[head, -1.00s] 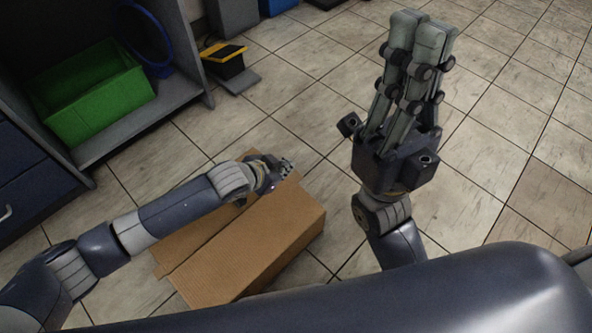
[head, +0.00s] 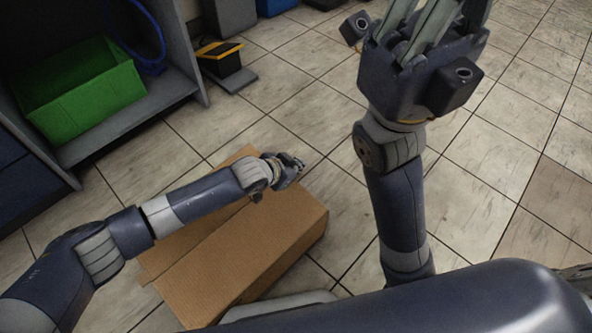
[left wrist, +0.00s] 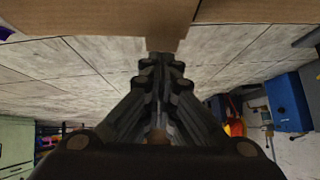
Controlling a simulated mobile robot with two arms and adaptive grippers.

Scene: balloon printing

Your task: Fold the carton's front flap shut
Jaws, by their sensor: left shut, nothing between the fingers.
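The brown cardboard carton (head: 250,250) lies on the floor below me in the head view. A flat strip of cardboard (head: 160,258) shows along its left side, and another piece sticks out beyond my left forearm. My forearm hides part of the carton between them. My left gripper (head: 292,163) is at the carton's far end, its fingers shut and empty. In the left wrist view its closed fingertips (left wrist: 165,62) point at a cardboard edge (left wrist: 100,15); I cannot tell whether they touch. My right gripper (head: 435,20) is raised, away from the carton, its fingertips cut off by the frame.
A shelf unit at the upper left holds a green bin (head: 80,85) and a blue ring-shaped thing (head: 135,40). A black and yellow device (head: 222,62) stands on the floor beside it. The tiled floor to the right is clear.

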